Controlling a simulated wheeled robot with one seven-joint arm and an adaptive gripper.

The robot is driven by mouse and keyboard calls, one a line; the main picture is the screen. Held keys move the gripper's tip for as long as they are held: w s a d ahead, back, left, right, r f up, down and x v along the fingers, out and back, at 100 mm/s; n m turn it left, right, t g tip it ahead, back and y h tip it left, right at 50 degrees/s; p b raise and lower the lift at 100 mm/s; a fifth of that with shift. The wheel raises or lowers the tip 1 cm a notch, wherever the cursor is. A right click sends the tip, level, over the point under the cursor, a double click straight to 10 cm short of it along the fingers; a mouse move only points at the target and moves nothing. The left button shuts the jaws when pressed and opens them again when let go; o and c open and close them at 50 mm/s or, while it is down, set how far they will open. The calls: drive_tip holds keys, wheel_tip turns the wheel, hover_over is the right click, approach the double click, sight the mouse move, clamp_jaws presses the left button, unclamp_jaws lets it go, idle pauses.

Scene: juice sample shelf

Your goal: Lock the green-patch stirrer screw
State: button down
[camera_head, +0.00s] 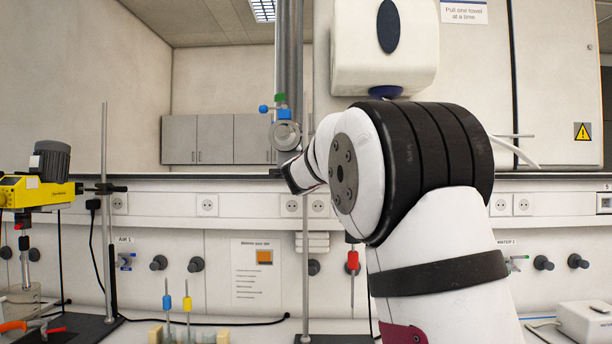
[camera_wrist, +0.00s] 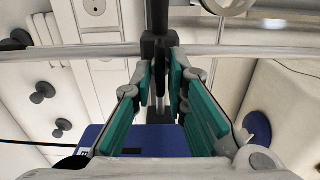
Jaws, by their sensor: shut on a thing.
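My gripper (camera_wrist: 166,85) shows in the wrist view, its green-padded fingers closed around a narrow black part (camera_wrist: 160,60). This part looks like a screw or clamp piece next to a pale bar (camera_wrist: 230,50) that crosses the view. A blue body (camera_wrist: 145,141) lies below and partly behind the fingers. No green patch is clear in the wrist view, so I cannot tell from it which stirrer this is. In the head view my arm hides the fingers and what they hold. A yellow stirrer (camera_head: 38,192) with a grey motor stands at the far left on its rod.
A stand rod (camera_head: 306,250) rises just left of my arm. Blue-handled (camera_head: 187,303) and yellow-handled (camera_head: 194,265) tools stand at lower left, and a red-handled one (camera_head: 352,262) hangs near my arm. A white box (camera_head: 587,322) stands at right. A towel dispenser (camera_head: 385,45) hangs above.

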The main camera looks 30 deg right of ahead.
drive_tip(key=c, duration=1.7)
unclamp_jaws()
drive_tip(key=shift+o, duration=0.2)
drive_tip(key=v, duration=1.2)
